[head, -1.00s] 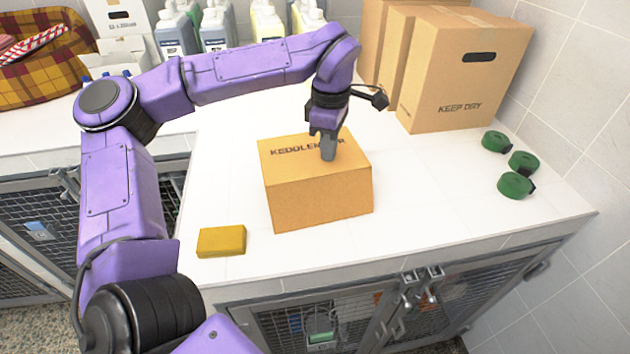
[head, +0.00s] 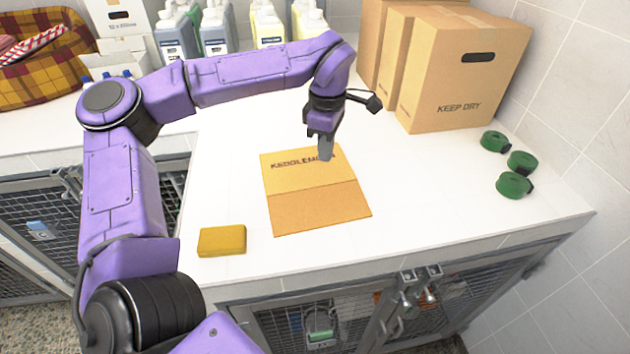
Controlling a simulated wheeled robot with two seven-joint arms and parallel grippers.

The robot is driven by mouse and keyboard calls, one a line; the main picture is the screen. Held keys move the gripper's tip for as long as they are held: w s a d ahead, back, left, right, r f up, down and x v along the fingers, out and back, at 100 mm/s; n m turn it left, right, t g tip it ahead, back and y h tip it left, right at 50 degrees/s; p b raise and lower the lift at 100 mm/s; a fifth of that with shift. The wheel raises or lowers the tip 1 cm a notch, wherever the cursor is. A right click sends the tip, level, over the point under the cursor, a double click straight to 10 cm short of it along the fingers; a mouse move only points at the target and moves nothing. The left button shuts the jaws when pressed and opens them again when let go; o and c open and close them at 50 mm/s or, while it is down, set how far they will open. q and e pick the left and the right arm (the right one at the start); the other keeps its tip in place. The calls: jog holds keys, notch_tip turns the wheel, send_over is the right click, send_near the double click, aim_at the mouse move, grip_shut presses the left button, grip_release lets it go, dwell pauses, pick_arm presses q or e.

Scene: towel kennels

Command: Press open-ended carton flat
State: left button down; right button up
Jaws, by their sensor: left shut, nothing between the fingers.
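The carton (head: 318,196) lies folded flat on the white counter in the middle of the head view. It shows two panels with a crease between them, and dark lettering on the far panel, partly hidden by my gripper. My left gripper (head: 326,158) points down at the far part of the carton, with its fingers shut and nothing between them. The fingertips look to be at or just above the far panel; I cannot tell if they touch. My right gripper is not in view.
A yellow sponge-like block (head: 222,241) lies left of the carton. Large cardboard boxes (head: 465,75) stand at the back right, with several green rolled straps (head: 514,186) in front. Jugs (head: 270,25) line the back. The counter right of the carton is clear.

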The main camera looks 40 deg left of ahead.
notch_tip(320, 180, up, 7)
jog(key=p, duration=0.7)
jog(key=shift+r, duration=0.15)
